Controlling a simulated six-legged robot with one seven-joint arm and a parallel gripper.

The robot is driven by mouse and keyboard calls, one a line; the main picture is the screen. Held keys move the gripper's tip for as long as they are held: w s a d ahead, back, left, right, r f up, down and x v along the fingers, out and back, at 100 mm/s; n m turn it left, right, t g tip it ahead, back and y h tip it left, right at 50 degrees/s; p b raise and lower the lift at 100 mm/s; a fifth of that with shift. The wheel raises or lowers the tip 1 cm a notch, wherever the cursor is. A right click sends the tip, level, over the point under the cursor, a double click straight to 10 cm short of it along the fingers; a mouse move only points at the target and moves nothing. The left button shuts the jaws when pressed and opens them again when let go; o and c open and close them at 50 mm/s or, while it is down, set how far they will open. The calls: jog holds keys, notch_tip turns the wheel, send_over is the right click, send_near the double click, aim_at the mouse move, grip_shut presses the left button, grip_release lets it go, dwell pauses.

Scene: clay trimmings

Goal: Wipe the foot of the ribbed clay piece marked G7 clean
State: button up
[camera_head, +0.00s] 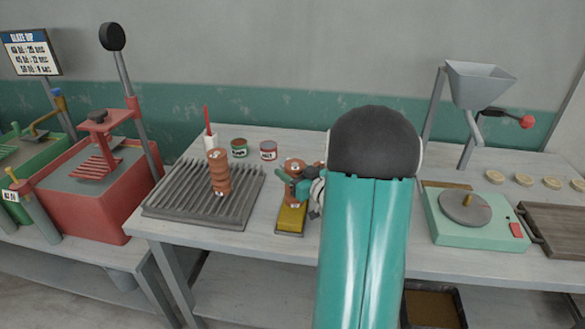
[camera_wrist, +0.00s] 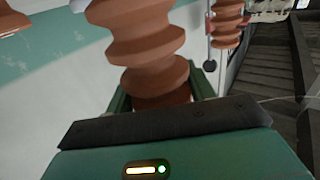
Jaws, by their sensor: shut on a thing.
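My gripper (camera_head: 300,187) is shut on a ribbed terracotta clay piece (camera_head: 295,166), which fills the upper middle of the wrist view (camera_wrist: 148,45). No G7 mark is readable, and the held piece's foot is hidden.
A mint scale (camera_head: 470,225), a hopper (camera_head: 478,85) and several pale discs (camera_head: 523,180) are right. A red press (camera_head: 95,195) is left.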

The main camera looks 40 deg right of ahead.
jog(key=shift+s+a, duration=0.85)
jog(key=shift+a, duration=0.25)
jog(key=shift+s+a, duration=0.8)
jog(key=shift+a, duration=0.25)
jog(key=shift+d, duration=0.1)
jog(key=shift+w+d, duration=0.8)
jog(key=shift+d, duration=0.25)
jog(key=shift+w+d, duration=0.85)
jog(key=shift+d, duration=0.15)
jog(key=shift+w+d, duration=0.8)
jog(key=shift+d, duration=0.25)
jog(key=shift+r, duration=0.1)
notch_tip(320, 180, up, 7)
